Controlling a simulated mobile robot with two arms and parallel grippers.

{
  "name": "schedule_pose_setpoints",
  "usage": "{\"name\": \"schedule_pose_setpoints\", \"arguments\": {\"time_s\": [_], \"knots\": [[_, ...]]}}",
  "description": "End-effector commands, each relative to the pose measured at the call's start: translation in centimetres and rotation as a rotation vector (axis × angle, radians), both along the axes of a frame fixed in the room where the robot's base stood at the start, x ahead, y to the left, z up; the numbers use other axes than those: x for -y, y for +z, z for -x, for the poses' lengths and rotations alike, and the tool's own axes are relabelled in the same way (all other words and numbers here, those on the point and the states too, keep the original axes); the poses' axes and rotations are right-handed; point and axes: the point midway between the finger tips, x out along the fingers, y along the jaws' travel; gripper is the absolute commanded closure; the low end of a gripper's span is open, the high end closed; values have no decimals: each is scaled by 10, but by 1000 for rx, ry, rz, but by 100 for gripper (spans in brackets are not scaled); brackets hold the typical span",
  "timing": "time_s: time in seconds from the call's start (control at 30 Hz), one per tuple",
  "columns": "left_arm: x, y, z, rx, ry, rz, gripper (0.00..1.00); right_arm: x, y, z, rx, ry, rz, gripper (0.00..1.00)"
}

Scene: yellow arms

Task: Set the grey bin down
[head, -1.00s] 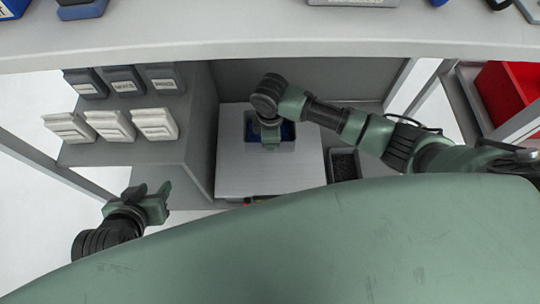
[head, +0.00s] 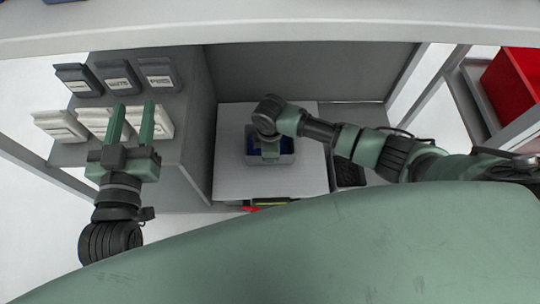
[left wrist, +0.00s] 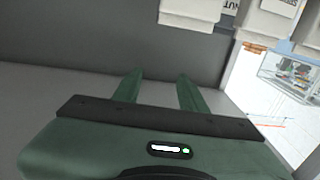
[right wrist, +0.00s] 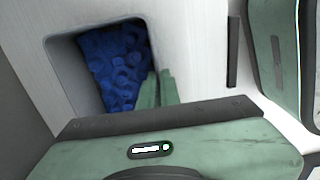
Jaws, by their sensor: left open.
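The grey bin (head: 286,160), holding blue pieces, is over the pale flat top (head: 230,180) in the bay under the shelf. In the right wrist view the bin (right wrist: 66,58) shows its rim and blue contents. My right gripper (head: 270,150) points down at the bin's edge. In its wrist view its fingers (right wrist: 158,86) are close together on the bin's wall. I cannot tell whether the bin's underside touches the top. My left gripper (head: 132,106) is open and empty, in front of the white bins.
White bins (head: 60,126) and dark labelled bins (head: 118,78) stand on a grey stepped unit at the left. A dark container (head: 348,172) is right of the pale top. A red bin (head: 515,80) is at far right. A shelf edge (head: 270,28) crosses above.

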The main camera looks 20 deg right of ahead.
Motion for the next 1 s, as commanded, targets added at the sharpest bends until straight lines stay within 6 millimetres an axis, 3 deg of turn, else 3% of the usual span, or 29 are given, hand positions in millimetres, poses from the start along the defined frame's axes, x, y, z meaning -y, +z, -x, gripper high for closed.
{"name": "schedule_pose_setpoints", "arguments": {"time_s": [0.4, 0.5, 0.9, 1.0], "knots": [[1, 5, 0, 25, -1, 7, 58, 0, -4, 0, 0, 0, 0, 100], [1, 6, 0, 27, -1, 7, 58, 0, -4, 0, -1, 0, 1, 75], [1, 6, 0, 22, -2, 6, 58, 0, 0, 0, 1, 1, -1, 75], [-2, -8, 1, -48, 4, -13, 58, 0, 7, 0, 1, 0, -1, 75]]}}
